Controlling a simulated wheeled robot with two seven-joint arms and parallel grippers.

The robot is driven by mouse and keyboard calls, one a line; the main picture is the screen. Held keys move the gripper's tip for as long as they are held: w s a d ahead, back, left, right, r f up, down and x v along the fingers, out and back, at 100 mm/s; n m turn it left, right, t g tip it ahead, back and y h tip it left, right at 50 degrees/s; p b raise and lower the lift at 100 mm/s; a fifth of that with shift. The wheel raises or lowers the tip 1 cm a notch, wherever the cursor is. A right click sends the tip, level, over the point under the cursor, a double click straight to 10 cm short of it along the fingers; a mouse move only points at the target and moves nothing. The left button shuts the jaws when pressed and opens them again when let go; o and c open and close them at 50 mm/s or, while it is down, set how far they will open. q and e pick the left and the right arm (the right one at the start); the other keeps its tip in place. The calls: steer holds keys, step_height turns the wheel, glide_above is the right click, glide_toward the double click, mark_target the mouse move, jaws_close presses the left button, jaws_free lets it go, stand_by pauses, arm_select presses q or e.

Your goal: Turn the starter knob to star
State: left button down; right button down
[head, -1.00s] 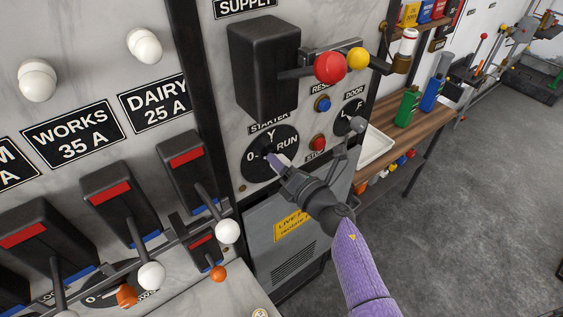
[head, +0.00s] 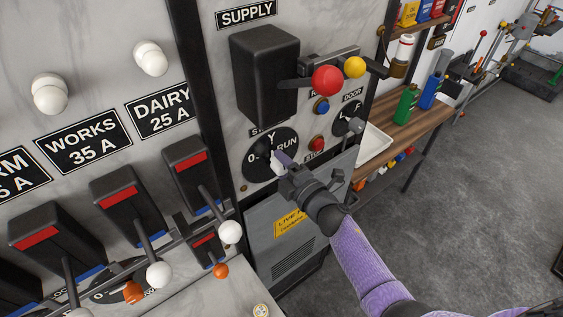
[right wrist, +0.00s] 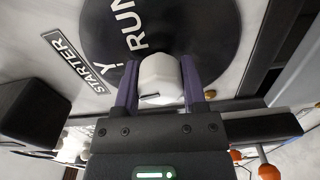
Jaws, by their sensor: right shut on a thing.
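The starter dial (head: 256,168) is a black disc with 0, Y and RUN in white, on the marble panel. Its white knob (head: 276,166) stands out from the disc; in the right wrist view the knob (right wrist: 161,79) sits between the two purple fingers, with a short dark mark on its face. My right gripper (head: 282,161) is shut on the knob, and the right wrist view shows its fingers (right wrist: 162,86) on either side. The Y label (right wrist: 101,89) lies to the left of the knob there. I cannot tell for sure which label the knob points to. My left gripper is out of view.
Above the dial is a black supply box (head: 264,72) with a red-balled lever (head: 326,81). A red stop button (head: 316,144), a blue button (head: 321,106) and the door switch (head: 348,122) are close to the right. White-balled levers (head: 230,232) stand at the lower left.

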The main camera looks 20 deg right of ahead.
steer(key=shift+f+m, duration=0.1)
steer(key=shift+m, duration=0.7)
steer(key=shift+c, duration=0.7)
jaws_free()
steer(key=shift+s, duration=0.1)
steer(key=v, duration=0.9)
steer(key=shift+s+d, duration=0.15)
steer(key=shift+s, duration=0.2)
